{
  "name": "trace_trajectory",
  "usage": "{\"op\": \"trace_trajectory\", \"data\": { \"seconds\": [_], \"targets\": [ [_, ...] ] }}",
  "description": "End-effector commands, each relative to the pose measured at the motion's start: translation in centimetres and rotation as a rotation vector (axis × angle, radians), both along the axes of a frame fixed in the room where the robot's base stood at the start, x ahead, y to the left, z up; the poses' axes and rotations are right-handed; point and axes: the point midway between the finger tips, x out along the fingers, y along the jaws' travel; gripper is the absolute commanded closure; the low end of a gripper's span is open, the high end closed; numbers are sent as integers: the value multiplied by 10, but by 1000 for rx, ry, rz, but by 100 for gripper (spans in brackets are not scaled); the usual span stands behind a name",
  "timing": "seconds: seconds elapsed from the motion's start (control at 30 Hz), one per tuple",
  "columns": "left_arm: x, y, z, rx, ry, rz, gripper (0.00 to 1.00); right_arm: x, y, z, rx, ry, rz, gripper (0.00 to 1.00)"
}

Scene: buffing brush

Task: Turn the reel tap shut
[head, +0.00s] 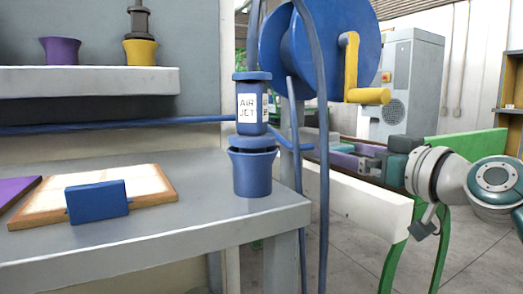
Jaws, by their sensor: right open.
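The large blue reel (330,45) with a yellow crank handle (372,96) stands at the top centre, on a grey post. A small blue fitting (291,142) shows low on the post, partly behind the blue AIR JET bottle; I cannot tell whether it is the tap or how far it is turned. My left gripper is out of view.
The AIR JET bottle (252,104) stands in a blue pot (252,172) at the grey bench's (200,225) right corner. A blue hose (322,150) hangs in front of the reel. A white and green barrier (365,204) stands below my right arm.

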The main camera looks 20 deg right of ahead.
Motion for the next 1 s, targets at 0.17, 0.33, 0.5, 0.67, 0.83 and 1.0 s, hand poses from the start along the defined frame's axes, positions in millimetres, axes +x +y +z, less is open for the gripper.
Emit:
{"op": "trace_trajectory", "data": {
  "seconds": [0.17,0.33,0.5,0.67,0.83,1.0],
  "targets": [
    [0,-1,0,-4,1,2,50,0,0,0,0,0,0,7],
    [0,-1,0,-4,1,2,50,0,0,0,1,0,0,26],
    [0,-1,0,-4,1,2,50,0,0,0,1,0,0,45],
    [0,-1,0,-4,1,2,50,0,0,0,1,-1,0,63],
    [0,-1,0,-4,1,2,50,0,0,0,1,-1,0,82],
    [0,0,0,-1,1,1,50,0,0,0,8,0,0,83]
  ]
}}
